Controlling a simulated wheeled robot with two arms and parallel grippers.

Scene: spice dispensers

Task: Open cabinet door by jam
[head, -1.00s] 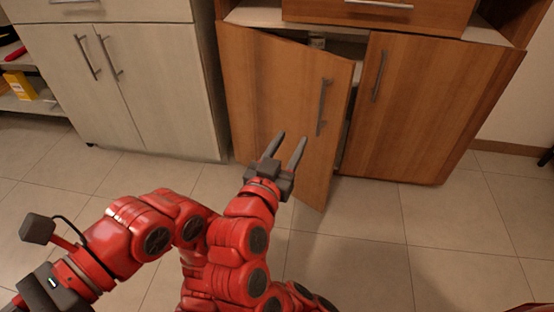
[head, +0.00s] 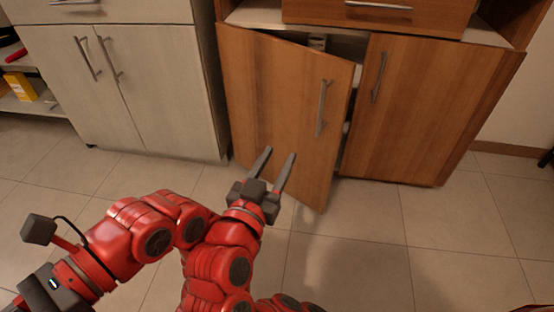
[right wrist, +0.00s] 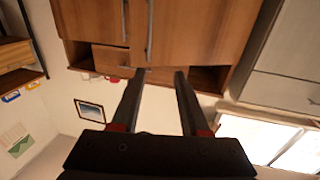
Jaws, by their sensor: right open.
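The brown wooden cabinet's left door (head: 270,100) stands ajar, swung outward on its left side with a gap at its right edge. Its vertical metal handle (head: 323,108) is near that edge. The right door (head: 425,110) is shut and has its own handle (head: 378,77). My right gripper (head: 281,153) is open and empty, in front of the lower part of the left door and apart from the handle. In the right wrist view its fingers (right wrist: 158,75) are spread, with the wooden cabinet front beyond. No jam is recognisable. My left gripper's fingers are outside the frame.
A pale cabinet (head: 150,90) stands to the left. A shelf (head: 40,103) with a yellow box (head: 20,87) is at the far left. A drawer (head: 375,14) is above the doors. The tiled floor (head: 360,245) is clear.

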